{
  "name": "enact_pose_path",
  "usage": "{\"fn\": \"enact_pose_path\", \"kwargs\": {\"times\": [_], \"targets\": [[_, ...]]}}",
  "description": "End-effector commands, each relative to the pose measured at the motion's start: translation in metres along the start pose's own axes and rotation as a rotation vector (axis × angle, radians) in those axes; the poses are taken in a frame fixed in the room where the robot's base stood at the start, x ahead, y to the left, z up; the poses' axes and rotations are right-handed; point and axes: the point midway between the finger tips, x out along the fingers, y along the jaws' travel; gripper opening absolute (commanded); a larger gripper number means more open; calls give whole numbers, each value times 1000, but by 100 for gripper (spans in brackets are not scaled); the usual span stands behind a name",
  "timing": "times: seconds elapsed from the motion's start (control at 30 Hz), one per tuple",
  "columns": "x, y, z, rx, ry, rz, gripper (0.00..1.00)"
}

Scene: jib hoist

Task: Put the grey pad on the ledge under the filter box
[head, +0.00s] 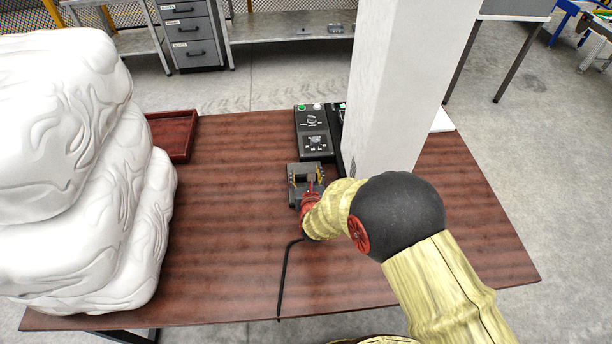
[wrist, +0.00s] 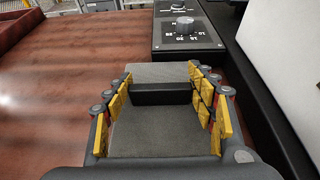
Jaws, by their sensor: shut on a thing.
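The grey pad (wrist: 153,132) is a flat grey slab with a dark raised bar across it, seen in the wrist view between my fingers. It also shows in the head view (head: 305,167), partly covered by my gripper. My gripper (wrist: 162,88), with yellow finger pads, is shut on the pad, its fingers at both ends of the dark bar. In the head view my gripper (head: 307,182) is over the middle of the table, just in front of a black control box. I cannot tell whether the pad touches the table. I cannot make out the filter box or its ledge.
The black control box (head: 312,131) with dials stands beyond the pad, beside a tall white column (head: 405,90). White stacked sacks (head: 75,170) fill the left. A red-brown tray (head: 174,134) lies behind them. A black cable (head: 283,275) runs to the front edge. The wooden table (head: 225,215) is clear left of my gripper.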

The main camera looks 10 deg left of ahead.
Motion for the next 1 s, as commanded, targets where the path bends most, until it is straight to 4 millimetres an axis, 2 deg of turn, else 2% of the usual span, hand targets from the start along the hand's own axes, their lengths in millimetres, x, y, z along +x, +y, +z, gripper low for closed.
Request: {"fn": "enact_pose_path", "kwargs": {"times": [0.1, 0.13, 0.43, 0.83, 1.0], "targets": [[1, 0, -3, 0, 0, 0, 28], [1, 0, -4, 0, 1, 0, 57], [1, 0, -3, 0, 1, 0, 74], [0, 0, 1, 0, 0, 0, 74], [-24, 0, 2, 0, 1, 0, 74]]}}
